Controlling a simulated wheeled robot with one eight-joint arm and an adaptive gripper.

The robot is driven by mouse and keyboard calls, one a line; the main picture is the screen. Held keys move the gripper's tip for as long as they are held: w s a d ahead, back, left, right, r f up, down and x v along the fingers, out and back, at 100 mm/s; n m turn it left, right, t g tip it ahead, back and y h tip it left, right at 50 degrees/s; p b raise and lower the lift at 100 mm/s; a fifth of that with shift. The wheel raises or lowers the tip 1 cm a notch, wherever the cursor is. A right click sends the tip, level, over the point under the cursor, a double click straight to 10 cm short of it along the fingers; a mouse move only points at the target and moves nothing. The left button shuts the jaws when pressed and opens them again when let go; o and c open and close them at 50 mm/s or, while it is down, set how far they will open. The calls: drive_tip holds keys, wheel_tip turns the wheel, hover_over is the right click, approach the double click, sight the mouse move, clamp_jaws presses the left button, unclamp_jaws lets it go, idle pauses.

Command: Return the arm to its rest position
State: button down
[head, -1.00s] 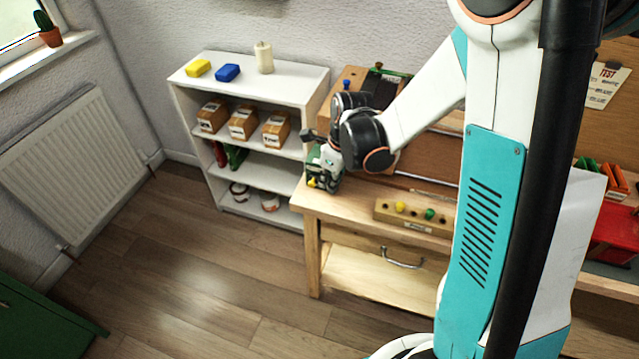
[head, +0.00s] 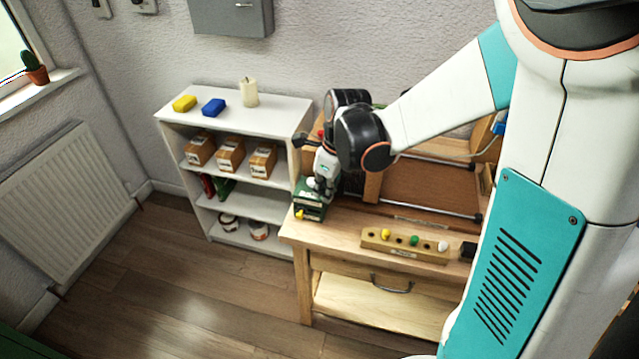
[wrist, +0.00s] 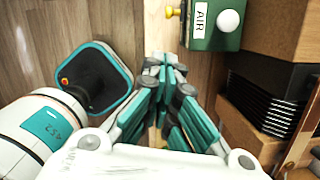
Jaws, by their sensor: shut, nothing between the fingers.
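My gripper (head: 323,186) points down over the left end of the wooden workbench (head: 345,228), close to a green box (head: 308,196). In the wrist view my gripper (wrist: 170,72) has its teal fingers together with nothing between them. The green box (wrist: 208,38) there carries an "AIR" label, a white knob and a yellow fitting. The fingers lie beside it in that picture; I cannot tell the height gap. My white and teal arm reaches in from the right of the head view.
A wooden peg block (head: 405,246) with coloured balls stands on the bench. A white shelf (head: 285,118) with boxes stands behind to the left. Black bellows (wrist: 268,98) and brown blocks sit right of my fingers in the wrist view. The floor (head: 200,285) at front left is clear.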

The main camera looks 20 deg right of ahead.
drive_tip(key=s+r+n+t, duration=0.2)
drive_tip(key=s+r+n, duration=0.2)
drive_tip(key=n, duration=0.5)
drive_tip(key=s+r+n+t+h+b, duration=0.1)
drive_tip(key=s+r+n, duration=0.3)
drive_tip(key=n, duration=0.5)
drive_tip(key=s+a+r+n+t, duration=0.1)
drive_tip(key=s+r+n, duration=0.3)
drive_tip(key=s+n, duration=0.4)
drive_tip(key=shift+n+t, duration=0.8)
drive_tip(key=shift+n, duration=0.1)
